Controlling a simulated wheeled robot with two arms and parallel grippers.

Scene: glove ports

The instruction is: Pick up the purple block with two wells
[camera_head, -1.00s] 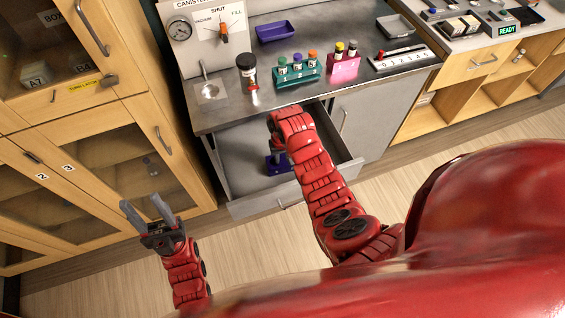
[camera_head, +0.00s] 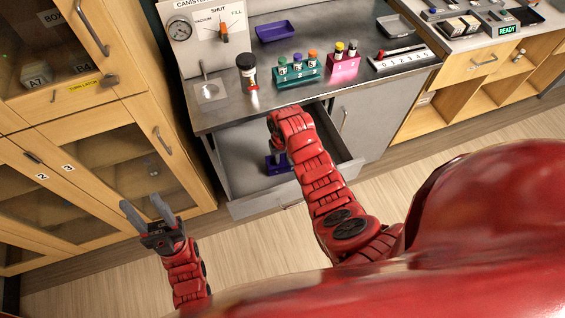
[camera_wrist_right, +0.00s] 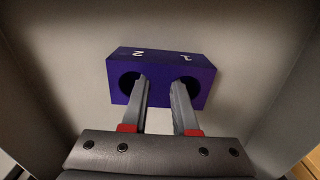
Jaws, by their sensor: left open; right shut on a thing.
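The purple block with two wells (camera_head: 271,166) is in the open drawer below the counter. In the right wrist view the block (camera_wrist_right: 160,68) shows the marks 1 and 2 and two dark round wells. My right gripper (camera_head: 277,146) reaches down into the drawer. Its fingers (camera_wrist_right: 160,88) are shut on the block, with their tips at the two wells and the middle of the block between them. I cannot tell whether the block touches the drawer floor. My left gripper (camera_head: 148,211) is open and empty, well left of the drawer.
The open drawer (camera_head: 240,209) has walls close around my right gripper. On the counter above stand a teal rack (camera_head: 297,77), a pink rack (camera_head: 343,66), a dark canister (camera_head: 246,66) and a purple tray (camera_head: 276,32). Wooden cabinets (camera_head: 85,135) stand at the left.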

